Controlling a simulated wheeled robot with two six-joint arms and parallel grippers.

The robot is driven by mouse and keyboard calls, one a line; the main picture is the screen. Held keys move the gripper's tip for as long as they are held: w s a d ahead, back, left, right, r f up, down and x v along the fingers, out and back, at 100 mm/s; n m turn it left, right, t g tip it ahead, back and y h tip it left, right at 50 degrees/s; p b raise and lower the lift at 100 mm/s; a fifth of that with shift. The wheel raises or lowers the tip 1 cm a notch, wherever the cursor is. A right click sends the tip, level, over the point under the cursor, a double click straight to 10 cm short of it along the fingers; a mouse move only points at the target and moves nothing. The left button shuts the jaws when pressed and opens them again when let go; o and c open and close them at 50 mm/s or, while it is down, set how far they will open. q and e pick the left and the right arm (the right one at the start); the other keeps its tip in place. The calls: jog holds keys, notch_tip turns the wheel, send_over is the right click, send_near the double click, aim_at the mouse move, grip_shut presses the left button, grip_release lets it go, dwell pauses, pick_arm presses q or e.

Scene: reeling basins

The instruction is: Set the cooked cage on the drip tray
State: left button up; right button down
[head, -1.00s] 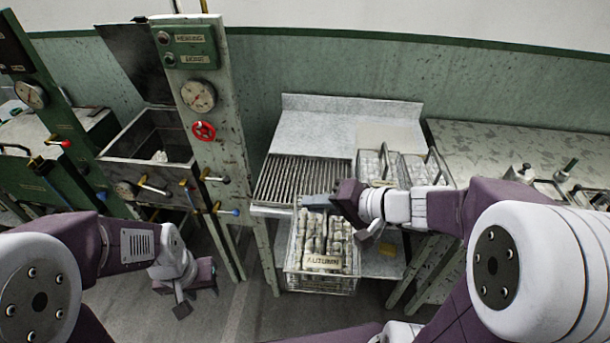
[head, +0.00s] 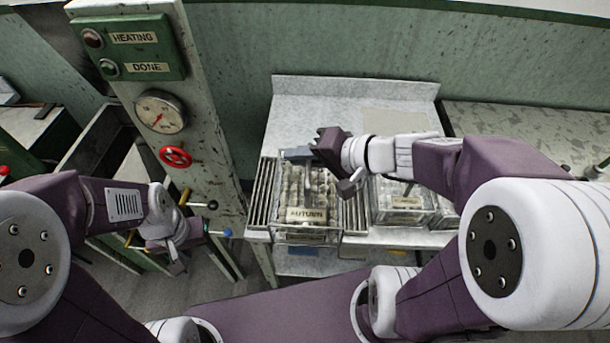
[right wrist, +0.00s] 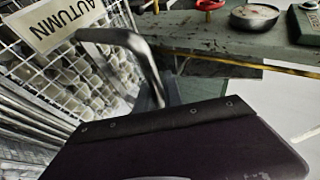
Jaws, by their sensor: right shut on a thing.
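A wire cage full of pale cocoons, labelled AUTUMN (head: 304,229), is over the slatted drip tray (head: 262,195), whose slats show on both sides of it. I cannot tell whether its base touches the slats. My right gripper (head: 303,154) is shut on the cage at its top, by the bar handle. In the right wrist view, the cage (right wrist: 98,88) fills the left side, with its grey handle (right wrist: 122,38) running to the gripper. My left gripper (head: 172,258) hangs empty at lower left, away from the tray; its jaws are unclear.
Other filled cages (head: 402,212) stand right of the tray on the bench, close to my right arm. A post with a gauge (head: 160,111) and a red wheel (head: 176,156) stands at left. The bench's back (head: 340,105) is clear.

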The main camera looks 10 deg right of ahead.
jog(key=shift+w+r, duration=0.1)
jog(key=shift+w, duration=0.1)
jog(key=w+p, duration=0.1)
jog(key=w+f+p, duration=0.1)
jog(key=p, duration=0.1)
jog(key=shift+d, duration=0.35)
jog(key=w+d+f, duration=0.2)
jog(key=w+f, duration=0.7)
jog(key=f, duration=0.1)
jog(key=shift+d+f, duration=0.15)
jog(key=shift+d, duration=0.1)
jog(key=c, duration=1.5)
grip_release()
